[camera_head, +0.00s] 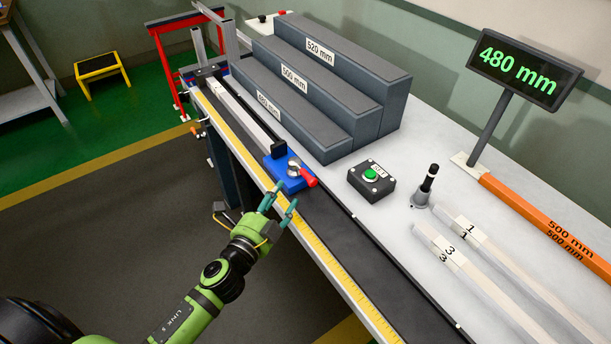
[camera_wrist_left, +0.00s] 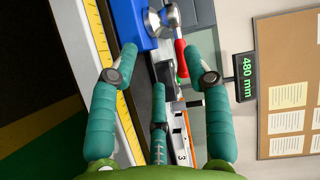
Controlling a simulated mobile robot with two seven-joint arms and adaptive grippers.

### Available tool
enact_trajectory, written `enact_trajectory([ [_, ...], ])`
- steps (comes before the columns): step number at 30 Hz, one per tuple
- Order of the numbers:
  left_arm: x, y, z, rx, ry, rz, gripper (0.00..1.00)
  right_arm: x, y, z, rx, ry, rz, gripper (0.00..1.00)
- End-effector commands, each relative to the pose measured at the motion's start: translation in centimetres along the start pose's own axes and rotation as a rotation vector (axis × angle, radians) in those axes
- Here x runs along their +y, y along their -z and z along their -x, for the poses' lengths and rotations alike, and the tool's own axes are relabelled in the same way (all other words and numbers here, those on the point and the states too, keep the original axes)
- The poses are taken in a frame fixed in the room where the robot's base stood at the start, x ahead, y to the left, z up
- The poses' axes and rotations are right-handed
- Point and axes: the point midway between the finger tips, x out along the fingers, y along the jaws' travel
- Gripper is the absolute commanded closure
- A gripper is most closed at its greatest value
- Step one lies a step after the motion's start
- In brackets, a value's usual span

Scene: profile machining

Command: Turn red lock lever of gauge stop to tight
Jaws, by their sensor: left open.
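The gauge stop is a blue block (camera_head: 284,176) on the rail beside the yellow scale, with a silver hub on top. Its red lock lever (camera_head: 308,176) points to the right and toward the front in the head view. In the left wrist view the blue block (camera_wrist_left: 129,18) is at the top, and the red lever (camera_wrist_left: 181,58) shows just beyond the fingers. My left gripper (camera_head: 281,200) is open and empty, with teal fingers just in front of the gauge stop, apart from the lever. In the left wrist view its fingers (camera_wrist_left: 165,65) are spread. My right gripper is not in view.
A black box with a green button (camera_head: 371,180) stands right of the stop. Grey steps (camera_head: 330,85) rise behind it. A display (camera_head: 524,68) reads 480 mm. The yellow scale (camera_head: 325,263) runs along the front edge.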

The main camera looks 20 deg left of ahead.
Motion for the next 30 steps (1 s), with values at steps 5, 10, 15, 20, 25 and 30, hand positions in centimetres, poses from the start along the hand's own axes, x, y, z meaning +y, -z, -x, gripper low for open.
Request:
enact_trajectory([
  [5, -0.8, 2.2, -0.6, 0.132, 0.047, -0.162, 0.51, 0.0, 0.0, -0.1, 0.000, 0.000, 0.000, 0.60],
  [10, -1.1, 2.8, -1.9, 0.154, 0.055, -0.188, 0.51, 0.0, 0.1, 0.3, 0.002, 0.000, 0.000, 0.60],
  [15, -1.3, 3.2, -4.5, 0.151, 0.055, -0.184, 0.51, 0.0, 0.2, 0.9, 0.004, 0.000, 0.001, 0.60],
  [20, -1.2, 3.5, -6.6, 0.151, 0.054, -0.184, 0.51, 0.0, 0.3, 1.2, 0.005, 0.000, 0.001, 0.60],
  [25, -1.2, 3.6, -7.6, 0.152, 0.053, -0.184, 0.51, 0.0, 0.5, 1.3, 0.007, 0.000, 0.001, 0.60],
  [30, -1.1, 3.6, -7.6, 0.151, 0.052, -0.183, 0.51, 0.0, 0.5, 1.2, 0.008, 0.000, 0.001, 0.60],
])
